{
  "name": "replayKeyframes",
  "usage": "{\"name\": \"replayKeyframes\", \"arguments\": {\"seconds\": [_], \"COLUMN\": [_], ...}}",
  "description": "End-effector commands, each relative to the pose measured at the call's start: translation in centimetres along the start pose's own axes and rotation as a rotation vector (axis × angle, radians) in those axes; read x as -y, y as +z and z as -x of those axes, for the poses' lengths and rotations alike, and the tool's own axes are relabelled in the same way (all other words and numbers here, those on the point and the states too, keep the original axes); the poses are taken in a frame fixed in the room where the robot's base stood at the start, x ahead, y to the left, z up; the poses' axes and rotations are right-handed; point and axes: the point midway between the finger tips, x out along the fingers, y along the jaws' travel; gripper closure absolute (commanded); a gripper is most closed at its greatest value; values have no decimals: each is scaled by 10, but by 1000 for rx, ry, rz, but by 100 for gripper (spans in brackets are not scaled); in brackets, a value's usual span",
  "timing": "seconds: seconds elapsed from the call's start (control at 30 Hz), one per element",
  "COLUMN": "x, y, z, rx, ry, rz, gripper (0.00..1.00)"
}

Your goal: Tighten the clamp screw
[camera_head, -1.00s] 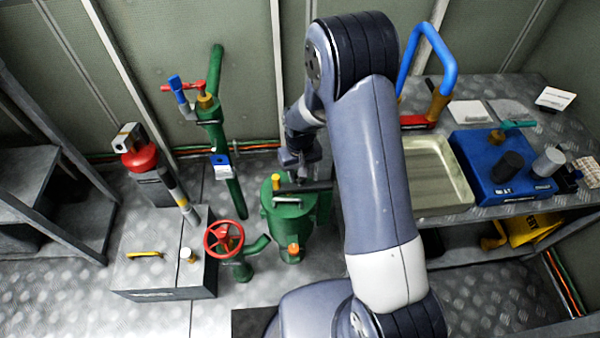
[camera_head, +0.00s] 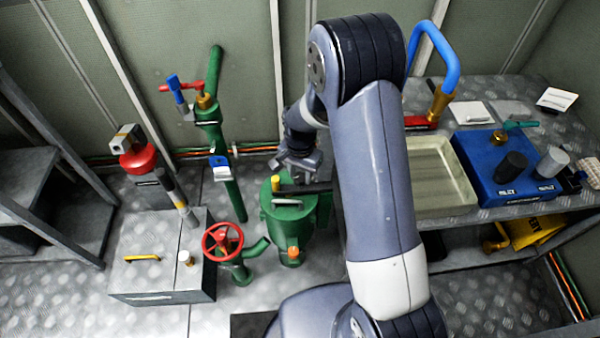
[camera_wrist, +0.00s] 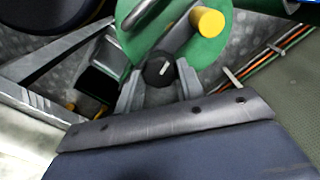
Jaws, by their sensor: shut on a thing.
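A green cylindrical housing (camera_head: 287,224) stands on the floor in the middle of the head view, and its round green lid (camera_wrist: 207,52) shows in the wrist view. A black round knob (camera_wrist: 159,68) with a white line, seemingly the clamp screw, sits by the lid's edge. My gripper (camera_wrist: 158,77) is shut on this knob, a finger on each side. In the head view my gripper (camera_head: 297,168) is over the back of the housing and hides the knob. A yellow cap (camera_head: 276,184) and a grey handle (camera_head: 287,201) are on the lid.
A green pipe with a red wheel (camera_head: 222,241) stands to the left, near a grey metal box (camera_head: 165,262). A bench at right holds a shallow tray (camera_head: 440,175) and a blue box (camera_head: 505,178). Orange and green cables run along the back wall.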

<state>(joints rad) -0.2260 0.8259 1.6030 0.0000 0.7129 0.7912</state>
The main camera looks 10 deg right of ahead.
Motion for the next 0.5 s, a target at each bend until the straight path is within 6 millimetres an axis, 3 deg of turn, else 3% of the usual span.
{"name": "replayKeyframes", "arguments": {"seconds": [0.5], "x": [0], "y": [0], "z": [0], "rx": [-1], "ry": [-1], "rz": [-99], "gripper": [86]}}
